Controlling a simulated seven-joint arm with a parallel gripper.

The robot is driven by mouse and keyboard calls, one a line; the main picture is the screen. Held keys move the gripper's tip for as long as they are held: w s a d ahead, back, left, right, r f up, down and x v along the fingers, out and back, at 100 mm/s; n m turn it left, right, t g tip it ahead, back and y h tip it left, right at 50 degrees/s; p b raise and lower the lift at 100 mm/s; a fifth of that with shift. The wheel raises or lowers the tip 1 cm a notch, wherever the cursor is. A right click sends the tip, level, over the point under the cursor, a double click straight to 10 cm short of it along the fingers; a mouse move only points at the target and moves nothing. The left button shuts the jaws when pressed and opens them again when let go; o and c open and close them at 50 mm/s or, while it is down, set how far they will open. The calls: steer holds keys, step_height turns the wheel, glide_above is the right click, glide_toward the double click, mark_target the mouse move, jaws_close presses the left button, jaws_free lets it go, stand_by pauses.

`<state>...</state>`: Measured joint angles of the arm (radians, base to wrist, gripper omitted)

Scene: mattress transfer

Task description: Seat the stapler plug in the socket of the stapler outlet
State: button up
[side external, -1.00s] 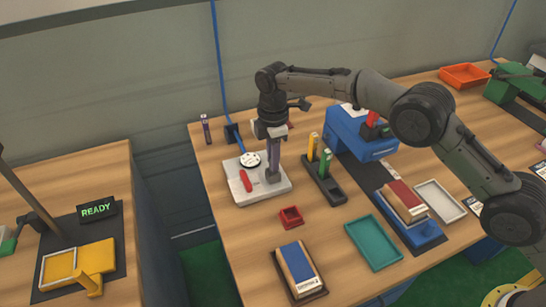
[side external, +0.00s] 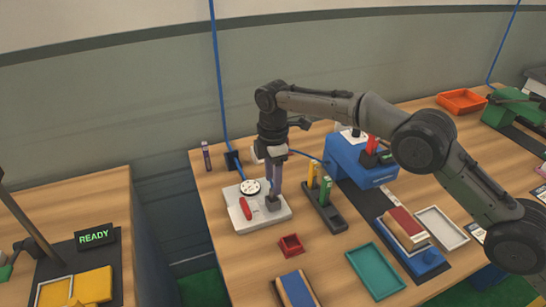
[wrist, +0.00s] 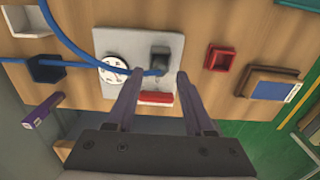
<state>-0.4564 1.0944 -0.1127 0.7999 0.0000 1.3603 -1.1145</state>
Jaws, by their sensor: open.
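The stapler outlet (side external: 240,213) is a light grey plate with a white perforated disc (side external: 250,187) and a red switch (side external: 245,208); the plate also shows in the wrist view (wrist: 110,42). A dark grey block (wrist: 159,57), seemingly the stapler plug, stands on the plate beside the disc, with a blue cable at its base. Its underside is hidden, so I cannot tell how deep it sits. My gripper (wrist: 158,74) is open, its fingertips close to the plate on either side of the block, with gaps showing. It also shows in the side view (side external: 273,196).
The blue stapler (side external: 350,165) stands behind right. A black rack (side external: 325,210) with yellow and green pieces stands just right of the plate. A small red bin (side external: 291,245) is in front. Blue cables run past a dark blue holder (wrist: 46,69) near the plate.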

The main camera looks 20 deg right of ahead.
mark_target(272, 188)
step_height(272, 188, up, 10)
steer(key=shift+f, duration=0.25)
stand_by(0.4)
steer(key=s+d+r+m+t, duration=0.1)
steer(key=s+d+r+m, duration=0.25)
steer(key=d+r, duration=0.7)
steer(key=s+d+r+m+t, duration=0.2)
steer(key=s+d+r+m, duration=0.3)
steer(key=s+d+r, duration=0.3)
steer(key=s+d+f+m+t, duration=0.1)
steer(key=s+d+m, duration=0.15)
steer(key=s, duration=0.45)
steer(key=s+d+f+m, duration=0.1)
steer(key=s+d+m, duration=0.15)
steer(key=s, duration=0.45)
steer(key=s+d+f+m, duration=0.2)
steer(key=s+f, duration=0.3)
steer(key=s, duration=0.2)
steer(key=s+d+f+m+t, duration=0.1)
steer(key=s+d+f+m, duration=0.1)
steer(key=s+f, duration=0.3)
steer(key=shift+s+t, duration=0.3)
steer(key=shift+s, duration=0.75)
